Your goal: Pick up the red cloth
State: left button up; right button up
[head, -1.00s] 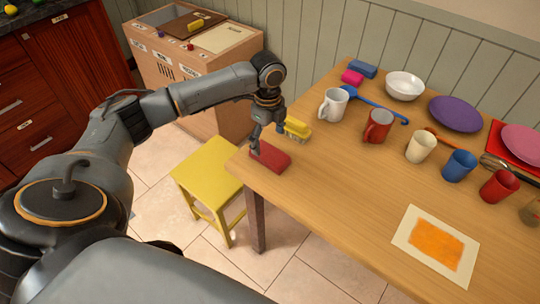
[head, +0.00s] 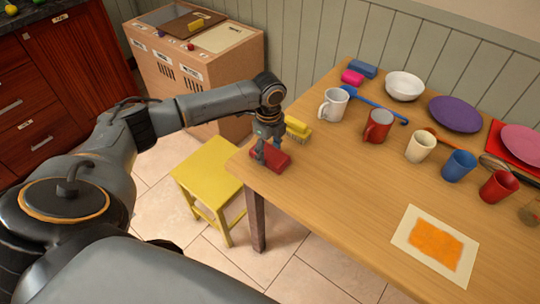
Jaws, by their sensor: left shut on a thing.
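The red cloth (head: 282,163) is a folded dark red block near the left corner of the wooden table. My left gripper (head: 268,156) reaches down onto it from above, its fingers shut on it. The cloth appears to rest on the tabletop; I cannot tell whether it is lifted at all. The fingers and wrist hide part of the cloth. My right gripper is not in view.
A yellow brush (head: 298,128) lies just behind the cloth. A white mug (head: 333,104), a red mug (head: 378,126) and several cups stand further right. A yellow stool (head: 208,170) is beside the table.

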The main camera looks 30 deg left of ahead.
aim_at(269, 152)
pick_arm(q)
jog(key=shift+r, duration=0.15)
jog(key=shift+r, duration=0.25)
notch_tip(269, 152, up, 2)
jog(key=shift+r, duration=0.1)
jog(key=d+r, duration=0.1)
jog(key=s+d+r, duration=0.1)
jog(key=r, duration=0.1)
jog(key=s+d+r, duration=0.1)
jog(key=d+r, duration=0.1)
jog(key=shift+r, duration=0.25)
jog(key=s+d+r, duration=0.4)
jog(key=d, duration=0.4)
jog(key=shift+s+d+r, duration=0.2)
jog(key=shift+s+r, duration=0.1)
